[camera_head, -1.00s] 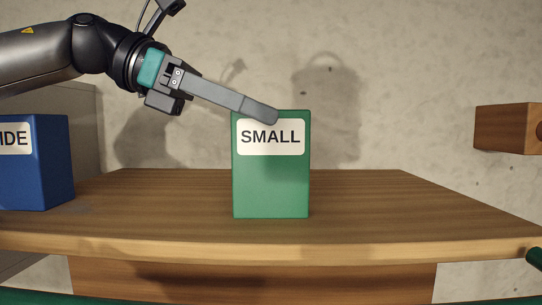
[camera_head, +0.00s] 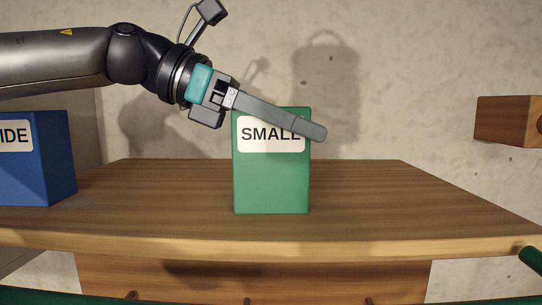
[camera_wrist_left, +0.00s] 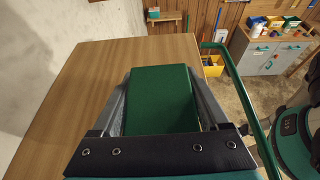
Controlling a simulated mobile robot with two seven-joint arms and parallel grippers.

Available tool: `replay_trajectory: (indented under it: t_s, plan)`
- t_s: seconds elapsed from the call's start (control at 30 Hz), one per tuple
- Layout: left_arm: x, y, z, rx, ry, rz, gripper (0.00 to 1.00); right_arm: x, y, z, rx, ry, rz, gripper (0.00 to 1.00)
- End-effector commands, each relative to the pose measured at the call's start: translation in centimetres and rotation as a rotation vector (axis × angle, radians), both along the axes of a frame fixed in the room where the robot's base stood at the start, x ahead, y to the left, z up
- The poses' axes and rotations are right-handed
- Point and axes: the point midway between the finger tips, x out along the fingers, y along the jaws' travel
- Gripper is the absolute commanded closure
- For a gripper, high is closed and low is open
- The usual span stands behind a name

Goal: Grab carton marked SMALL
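The green carton (camera_head: 271,182) with a white SMALL label stands upright on the wooden table (camera_head: 160,220). My left gripper (camera_head: 312,128) reaches in from the left at the carton's upper part. One finger crosses in front of the label's top and its tip passes the right edge. The other finger is hidden in the head view. In the left wrist view the carton (camera_wrist_left: 160,100) sits between my two spread fingers (camera_wrist_left: 160,78). A small gap shows at the right finger; contact on the left side is unclear. My right gripper is not in view.
A blue carton (camera_head: 35,165) with a label ending in IDE stands at the left. A wooden block (camera_head: 505,120) juts in at the right. A green rail (camera_wrist_left: 242,95) runs along the table's side. The table right of the green carton is clear.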

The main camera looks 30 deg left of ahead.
Motion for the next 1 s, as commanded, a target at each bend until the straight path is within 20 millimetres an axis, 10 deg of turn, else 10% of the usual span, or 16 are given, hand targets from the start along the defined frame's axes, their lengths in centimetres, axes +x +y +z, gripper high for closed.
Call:
replay_trajectory:
  t_s: [0.57,1.0]
  plan:
    - [0.0,0.0,0.1,-0.001,-0.001,0.000,0.89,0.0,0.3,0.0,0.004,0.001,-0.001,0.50]
    - [0.1,0.1,1.0,-0.001,-0.003,0.002,0.90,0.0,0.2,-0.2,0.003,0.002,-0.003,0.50]
